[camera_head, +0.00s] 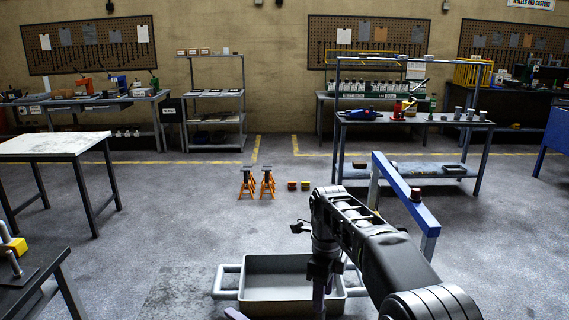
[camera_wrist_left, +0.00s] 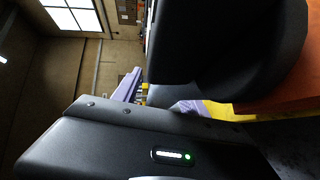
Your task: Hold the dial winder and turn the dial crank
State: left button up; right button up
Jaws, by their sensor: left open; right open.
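I cannot make out a dial winder or a dial crank for certain in either view. A yellow block with silver rods (camera_head: 14,246) stands on a dark bench at the lower left of the head view; I cannot tell what it is. My left gripper (camera_wrist_left: 160,97) shows purple fingers in the left wrist view and is open. An orange and yellow surface (camera_wrist_left: 285,95) is close beside it, mostly cut off.
A grey tray (camera_head: 272,260) with side handles lies on the floor ahead. Orange stands (camera_head: 257,182) are farther back. A white-topped table (camera_head: 50,145) stands left.

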pick_arm(q)
jog(key=shift+d, duration=0.1)
jog(key=v, duration=0.7)
jog(key=shift+s, duration=0.2)
jog(key=shift+d, duration=0.1)
